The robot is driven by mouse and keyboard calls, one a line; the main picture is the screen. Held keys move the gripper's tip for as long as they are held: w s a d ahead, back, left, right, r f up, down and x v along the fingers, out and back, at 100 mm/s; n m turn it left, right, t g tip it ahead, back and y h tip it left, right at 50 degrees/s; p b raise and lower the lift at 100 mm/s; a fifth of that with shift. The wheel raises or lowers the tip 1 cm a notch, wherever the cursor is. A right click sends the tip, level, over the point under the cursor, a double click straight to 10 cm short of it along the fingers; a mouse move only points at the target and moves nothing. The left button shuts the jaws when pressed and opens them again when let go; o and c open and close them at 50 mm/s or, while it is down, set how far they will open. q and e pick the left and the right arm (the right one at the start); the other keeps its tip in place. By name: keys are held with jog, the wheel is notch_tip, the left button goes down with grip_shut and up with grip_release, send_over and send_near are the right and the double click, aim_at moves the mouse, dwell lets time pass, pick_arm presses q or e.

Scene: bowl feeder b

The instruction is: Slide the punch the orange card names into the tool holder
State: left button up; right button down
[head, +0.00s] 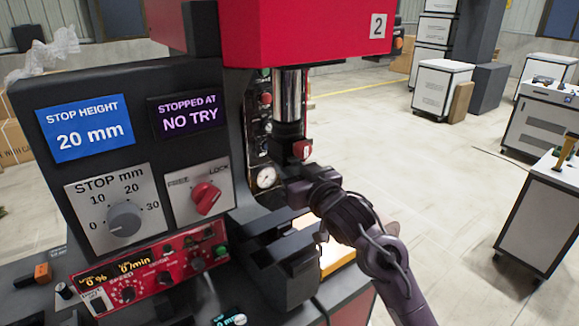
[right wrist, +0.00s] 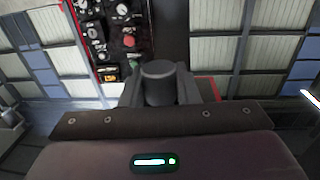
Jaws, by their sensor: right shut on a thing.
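The press's tool holder (head: 289,131) is a dark block under the shiny ram (head: 290,95), with a red knob (head: 302,150) on it. My right gripper (head: 296,172) is just below this holder. In the right wrist view my right gripper (right wrist: 159,92) is shut on a dark, round punch (right wrist: 158,72), which stands between its fingers. Whether the punch touches or has entered the holder is hidden. I cannot make out the orange card in either view. My left gripper is not in view.
The black press panel left of my right arm carries a blue stop height sign (head: 86,123), a purple "NO TRY" display (head: 187,116), a stop dial (head: 124,217) and a red lock knob (head: 206,198). Black press parts (head: 282,262) stand below the gripper.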

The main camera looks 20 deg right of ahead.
aim_at(297, 171)
jog(key=shift+p+v, duration=0.4)
jog(key=shift+v, duration=1.2)
jog(key=shift+d+r, duration=0.1)
jog(key=shift+p, duration=0.55)
dwell(0.7)
jog(key=shift+x, duration=2.25)
jog(key=c, duration=1)
grip_release()
jog(key=shift+a, duration=0.25)
